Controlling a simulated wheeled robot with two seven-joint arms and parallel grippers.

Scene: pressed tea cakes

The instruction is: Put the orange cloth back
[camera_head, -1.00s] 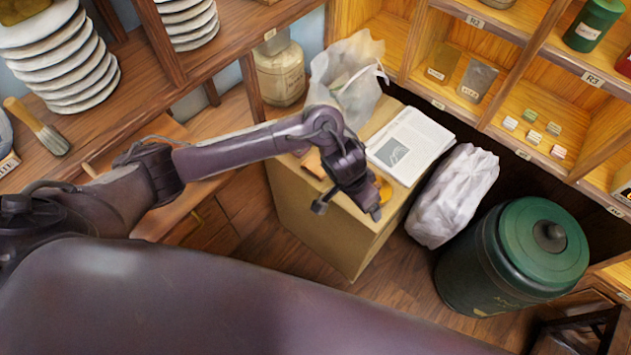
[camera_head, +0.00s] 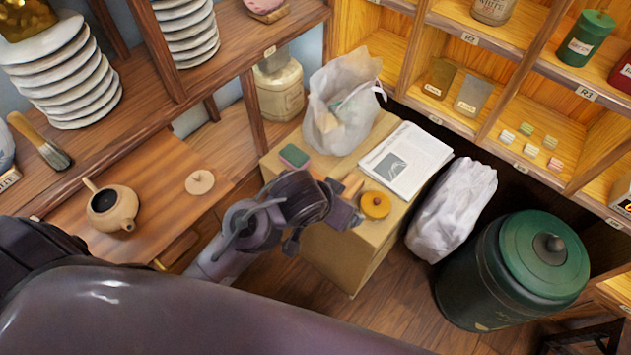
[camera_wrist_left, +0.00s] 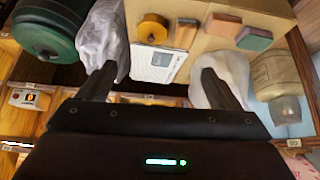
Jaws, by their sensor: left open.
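My left gripper (camera_head: 345,214) is in front of the cardboard-coloured box (camera_head: 335,255) in the head view. In the left wrist view my left gripper (camera_wrist_left: 161,85) is open, with nothing between its fingers. A small folded orange piece (camera_wrist_left: 222,28), perhaps the orange cloth, lies on the box top in the wrist view, apart from the fingers. It lies between a green-and-pink sponge (camera_wrist_left: 254,38) and a tan block (camera_wrist_left: 186,33). In the head view my arm mostly hides it. My right gripper is not in view.
A white wrapped bundle (camera_head: 452,208) and a green lidded canister (camera_head: 512,270) stand right. A teapot (camera_head: 113,207) and its lid (camera_head: 200,182) sit on the left counter.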

